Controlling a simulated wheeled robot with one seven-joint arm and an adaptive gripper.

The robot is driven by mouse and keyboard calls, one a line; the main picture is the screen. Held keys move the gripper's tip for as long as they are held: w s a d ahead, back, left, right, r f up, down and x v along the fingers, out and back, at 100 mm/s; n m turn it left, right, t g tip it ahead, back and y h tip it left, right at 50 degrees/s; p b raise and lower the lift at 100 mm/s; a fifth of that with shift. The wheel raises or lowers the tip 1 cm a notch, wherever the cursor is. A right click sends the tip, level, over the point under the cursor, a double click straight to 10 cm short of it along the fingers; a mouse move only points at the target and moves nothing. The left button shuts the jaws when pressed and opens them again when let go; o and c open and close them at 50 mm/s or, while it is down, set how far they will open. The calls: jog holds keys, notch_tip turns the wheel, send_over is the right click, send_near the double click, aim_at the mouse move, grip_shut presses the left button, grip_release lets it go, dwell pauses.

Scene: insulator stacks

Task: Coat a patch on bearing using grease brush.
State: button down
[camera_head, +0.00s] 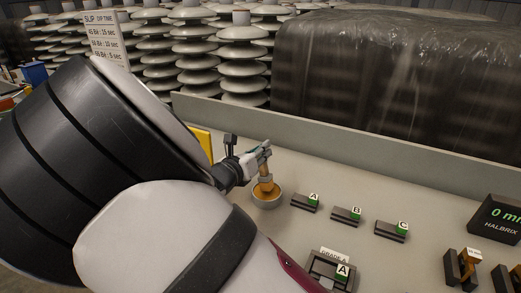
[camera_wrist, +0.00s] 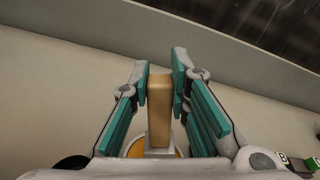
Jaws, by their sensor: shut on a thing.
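My gripper (camera_head: 262,160) is at the middle of the bench in the head view, with its fingers on either side of the tan handle of the grease brush (camera_head: 266,186). In the wrist view the handle (camera_wrist: 159,110) stands between the teal finger pads of my gripper (camera_wrist: 159,80). The brush is nearly upright, with its lower end in or just over a small round grey pot (camera_head: 267,203). Orange-brown content shows in the pot, and part of it also shows in the wrist view (camera_wrist: 134,149). I cannot make out a bearing for certain.
Dark blocks tagged A (camera_head: 305,203), B (camera_head: 347,215) and C (camera_head: 391,231) stand right of the pot. A grade tray (camera_head: 331,271) is in front. A display (camera_head: 497,219) and dark holders (camera_head: 461,268) are at the right. A raised ledge (camera_head: 350,135) runs behind.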

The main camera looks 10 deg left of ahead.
jog(key=shift+r+p, duration=2.75)
jog(key=shift+r, duration=0.8)
